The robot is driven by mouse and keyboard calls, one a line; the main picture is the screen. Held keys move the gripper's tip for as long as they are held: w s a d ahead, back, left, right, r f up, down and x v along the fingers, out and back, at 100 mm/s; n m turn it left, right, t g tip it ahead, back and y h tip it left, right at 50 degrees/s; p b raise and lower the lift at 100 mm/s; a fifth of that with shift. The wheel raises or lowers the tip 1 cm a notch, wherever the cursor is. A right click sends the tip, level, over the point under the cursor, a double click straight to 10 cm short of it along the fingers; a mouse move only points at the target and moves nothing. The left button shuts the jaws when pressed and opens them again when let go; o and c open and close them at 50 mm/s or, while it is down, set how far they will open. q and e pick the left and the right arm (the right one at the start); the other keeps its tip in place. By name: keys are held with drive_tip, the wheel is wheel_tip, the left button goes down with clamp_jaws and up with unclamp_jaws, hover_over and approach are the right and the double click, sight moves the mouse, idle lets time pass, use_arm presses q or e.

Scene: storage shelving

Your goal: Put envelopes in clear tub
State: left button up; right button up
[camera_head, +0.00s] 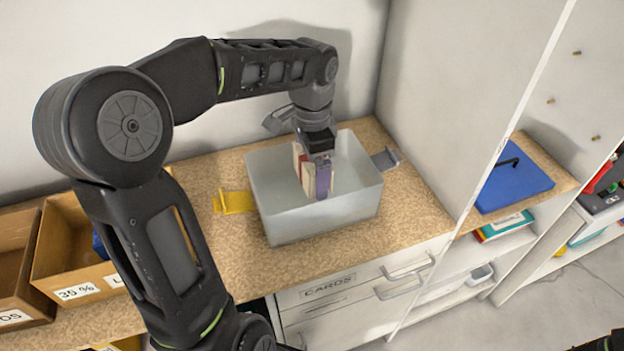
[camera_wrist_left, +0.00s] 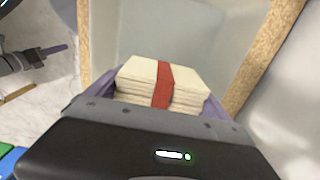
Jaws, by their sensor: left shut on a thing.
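The clear tub (camera_head: 280,219) stands on the wood-grain counter, a translucent open box. My left gripper (camera_head: 320,178) points down into its opening and is shut on a bundle of cream envelopes (camera_head: 308,174) with a red band. In the left wrist view the envelopes (camera_wrist_left: 135,75) sit between the purple fingers of the gripper (camera_wrist_left: 160,95), with the tub's pale inside (camera_wrist_left: 190,30) beyond them. I cannot tell whether the bundle touches the tub's floor.
A yellow bracket (camera_head: 235,202) is at the tub's left and a grey one (camera_head: 385,159) at its right. Cardboard bins (camera_head: 75,250) stand at the left. A white shelf panel (camera_head: 470,90) rises at the right. A blue clipboard (camera_head: 512,184) lies beyond it.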

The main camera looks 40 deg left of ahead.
use_arm(q)
drive_tip(key=shift+f, duration=0.1)
drive_tip(key=shift+f, duration=1.8)
drive_tip(key=shift+f, duration=0.15)
drive_tip(key=o, duration=1.2)
wheel_tip(320, 180, up, 12)
drive_tip(key=shift+r, duration=0.2)
